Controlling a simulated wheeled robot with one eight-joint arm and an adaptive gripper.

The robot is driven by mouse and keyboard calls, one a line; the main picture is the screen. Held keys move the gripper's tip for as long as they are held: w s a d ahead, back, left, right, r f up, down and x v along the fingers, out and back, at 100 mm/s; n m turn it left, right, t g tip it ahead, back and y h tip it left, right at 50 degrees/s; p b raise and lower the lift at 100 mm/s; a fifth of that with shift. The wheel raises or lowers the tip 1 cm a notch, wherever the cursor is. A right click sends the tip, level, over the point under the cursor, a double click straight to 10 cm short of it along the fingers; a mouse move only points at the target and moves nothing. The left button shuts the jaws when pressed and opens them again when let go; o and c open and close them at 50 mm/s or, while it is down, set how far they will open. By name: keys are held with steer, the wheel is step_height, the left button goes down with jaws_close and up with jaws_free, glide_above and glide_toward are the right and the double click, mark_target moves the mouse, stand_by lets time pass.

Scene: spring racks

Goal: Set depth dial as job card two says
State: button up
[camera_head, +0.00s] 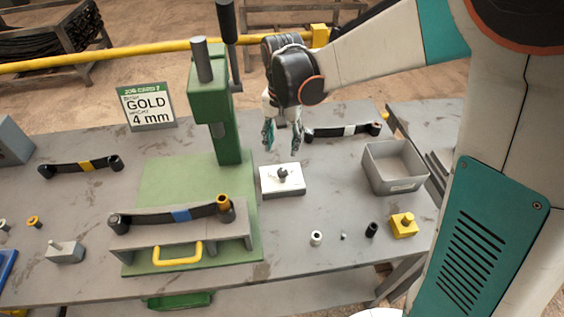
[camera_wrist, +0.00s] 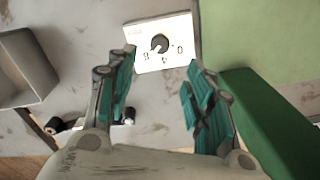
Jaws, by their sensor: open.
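The depth dial is a dark round knob (camera_wrist: 159,43) on a white plate (camera_wrist: 145,62) marked 0, 4 and 8. In the head view the white plate (camera_head: 283,189) lies on the bench right of the green press. I cannot tell clearly which mark the knob points to. The job card (camera_head: 147,106) stands behind the press; it is headed job card 2 and reads GOLD and 4 mm. My gripper (camera_head: 283,146) is open and empty above and behind the dial. In the wrist view its teal fingers (camera_wrist: 160,68) stand apart, with the knob beyond their tips.
The green press (camera_head: 208,90) rises left of the dial. A blue-banded spring (camera_head: 180,215) lies on its front fixture. A grey bin (camera_head: 395,170) stands right. A white-banded spring (camera_head: 342,131) lies behind. Small parts and a yellow block (camera_head: 404,226) sit front right.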

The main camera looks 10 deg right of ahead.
mark_target(282, 171)
step_height(282, 171, down, 11)
steer(key=b, duration=0.3)
steer(key=c, duration=1.1)
